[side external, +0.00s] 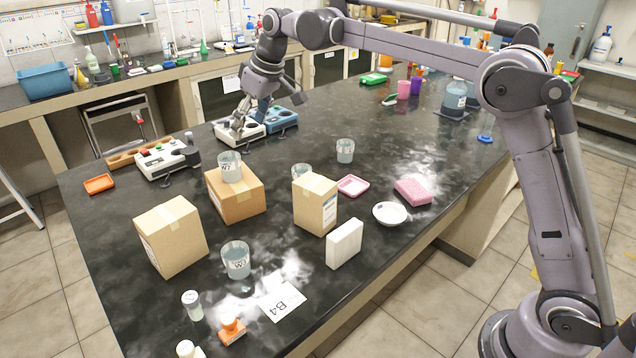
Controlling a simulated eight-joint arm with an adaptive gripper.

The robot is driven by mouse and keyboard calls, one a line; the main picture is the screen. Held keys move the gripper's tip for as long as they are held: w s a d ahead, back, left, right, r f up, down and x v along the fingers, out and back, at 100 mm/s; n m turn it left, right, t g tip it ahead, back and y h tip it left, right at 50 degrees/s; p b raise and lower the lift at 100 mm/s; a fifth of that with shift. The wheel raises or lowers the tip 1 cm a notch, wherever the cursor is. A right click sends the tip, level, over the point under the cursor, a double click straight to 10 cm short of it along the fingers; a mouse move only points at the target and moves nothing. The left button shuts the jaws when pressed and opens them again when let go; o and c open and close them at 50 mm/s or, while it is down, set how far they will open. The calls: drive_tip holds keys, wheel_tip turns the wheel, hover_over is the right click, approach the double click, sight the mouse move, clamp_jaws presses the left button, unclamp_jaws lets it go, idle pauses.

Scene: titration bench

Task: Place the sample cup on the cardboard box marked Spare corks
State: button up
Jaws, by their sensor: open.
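Several clear cups stand on the bench. One cup (230,167) sits on top of an open-brown cardboard box (237,203). A larger-looking cup (235,260) with a dark mark stands on the bench in front, another cup (345,151) stands further back, and one more (300,170) is partly hidden. Two other cardboard boxes, one at the left (172,240) and a taller one (313,208), have bare tops. I cannot read any box's marking or tell which cup is the sample cup. My gripper (238,132) is open at a white instrument at the back, apart from the cups and boxes.
White instruments (160,162) and a blue one (282,118) stand near my gripper. An orange tray (99,184), a pink tray (352,186), a white bowl (390,214), a pink sponge-like block (413,191) and a white block (344,244) lie around.

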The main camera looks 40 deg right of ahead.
drive_tip(key=s+d+r+m, duration=0.1)
drive_tip(key=s+d+r, duration=0.15)
drive_tip(key=s, duration=0.75)
drive_tip(key=s+d+f+m+t, duration=0.1)
drive_tip(key=s+f, duration=0.3)
drive_tip(key=s, duration=0.4)
drive_tip(key=s+d+f+m+h, duration=0.1)
drive_tip(key=s+f, duration=0.3)
drive_tip(key=s, duration=0.4)
drive_tip(key=s+d+f+m+t, duration=0.1)
drive_tip(key=s+d+f, duration=0.2)
drive_tip(key=s, duration=0.4)
drive_tip(key=shift+s+d+f+t+h, duration=0.3)
drive_tip(key=shift+s+f, duration=0.1)
drive_tip(key=shift+f, duration=0.5)
